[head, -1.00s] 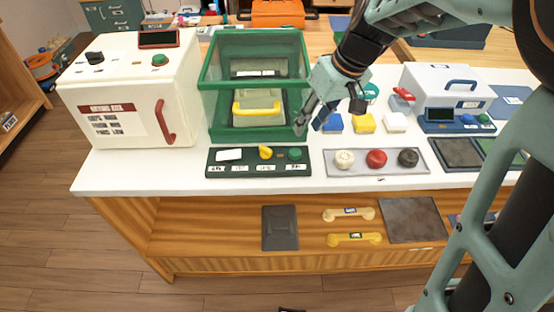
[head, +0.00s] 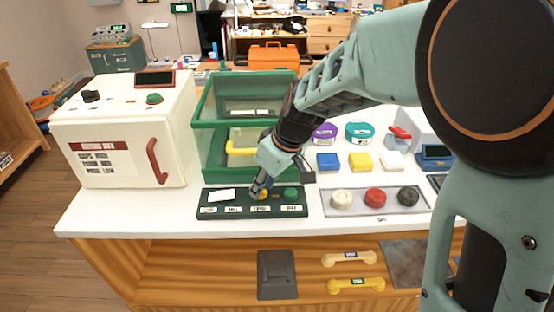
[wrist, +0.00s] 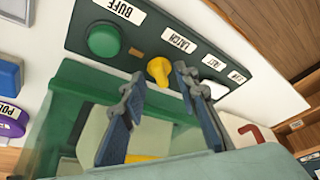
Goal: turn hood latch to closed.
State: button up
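The yellow latch knob (wrist: 158,70) sits on the dark green control panel (wrist: 75,33), beside a label reading LATCH (wrist: 180,40). In the head view the knob (head: 265,194) is partly hidden by my gripper (head: 261,186), which is low over the panel (head: 214,211). In the wrist view my gripper (wrist: 157,76) is open, with the knob showing between its two spread fingertips. I cannot tell whether a finger touches it. The green-framed clear hood (head: 200,126) stands behind the panel, with a yellow handle (head: 238,148) inside its outline.
A green button (wrist: 103,40) lies next to the knob on the panel. A white cabinet (head: 120,125) with a red handle stands at left. A grey tray (head: 356,211) with cream, red and black knobs lies at right. Blue, yellow and white blocks sit behind it.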

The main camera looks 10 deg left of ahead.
jog(key=shift+f, duration=0.2)
grip_shut()
jog(key=shift+a+r+m+p, duration=0.1)
jog(key=shift+m+p, duration=0.2)
jog(key=shift+m, duration=0.1)
jog(key=m+p, duration=0.2)
jog(key=m+t+h+p, duration=0.1)
jog(key=m+p, duration=0.1)
jog(key=shift+s+a+r, duration=0.15)
jog(key=shift+s+a, duration=0.05)
jog(key=shift+s, duration=0.05)
jog(key=shift+a+m+t+h+p, duration=0.1)
jog(key=shift+m+t+h+p, duration=0.35)
jog(key=shift+m+p, duration=0.5)
jog(key=shift+f+m+h, duration=0.2)
jog(key=shift+m+h, duration=0.25)
jog(key=shift+m, duration=1.2)
